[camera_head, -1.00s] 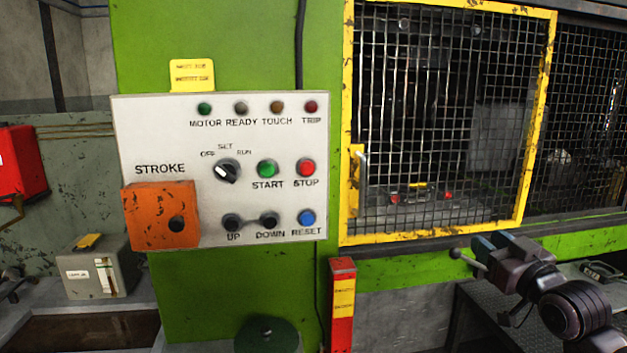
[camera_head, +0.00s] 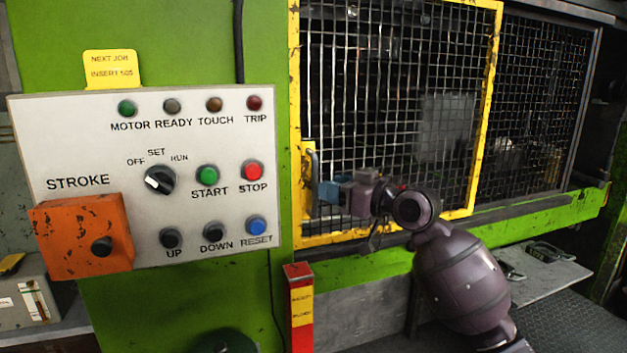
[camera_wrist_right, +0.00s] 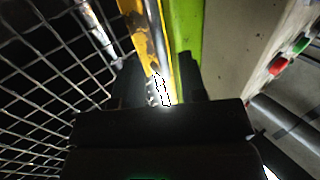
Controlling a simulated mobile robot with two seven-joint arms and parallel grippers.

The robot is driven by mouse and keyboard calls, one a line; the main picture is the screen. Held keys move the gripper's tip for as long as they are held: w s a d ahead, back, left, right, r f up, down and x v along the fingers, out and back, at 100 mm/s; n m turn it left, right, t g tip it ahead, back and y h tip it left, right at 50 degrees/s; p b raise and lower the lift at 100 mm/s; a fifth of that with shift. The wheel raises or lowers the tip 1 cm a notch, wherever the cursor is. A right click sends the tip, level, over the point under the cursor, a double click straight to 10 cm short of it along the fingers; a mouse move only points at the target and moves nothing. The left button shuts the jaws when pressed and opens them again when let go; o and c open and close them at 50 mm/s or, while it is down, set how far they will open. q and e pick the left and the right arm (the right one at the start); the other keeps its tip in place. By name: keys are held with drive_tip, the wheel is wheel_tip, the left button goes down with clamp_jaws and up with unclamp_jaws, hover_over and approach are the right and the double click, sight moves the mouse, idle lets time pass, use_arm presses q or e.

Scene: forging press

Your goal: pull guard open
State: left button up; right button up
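The guard (camera_head: 488,90) is a yellow-framed mesh panel on the green press. Its upright metal handle (camera_head: 314,165) is on the left side of the frame. My right gripper (camera_head: 328,190) is at the lower part of this handle, its blue-grey fingertips pointing left. In the right wrist view, the dark fingers (camera_wrist_right: 160,85) stand apart, one on each side of the bright handle (camera_wrist_right: 165,92), with the yellow frame behind. A firm grip does not show. The finger tips are partly hidden in shadow. My left gripper is out of view.
A white control panel (camera_head: 100,130) with buttons, a selector and an orange box (camera_head: 80,235) is left of the guard. A red post (camera_head: 299,310) stands below. A second mesh panel (camera_head: 545,110) is to the right. A grey shelf (camera_head: 545,275) is at lower right.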

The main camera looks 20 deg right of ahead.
sight(315, 212)
drive_tip(key=shift+p+x, duration=0.35)
drive_tip(key=shift+x, duration=2.25)
clamp_jaws()
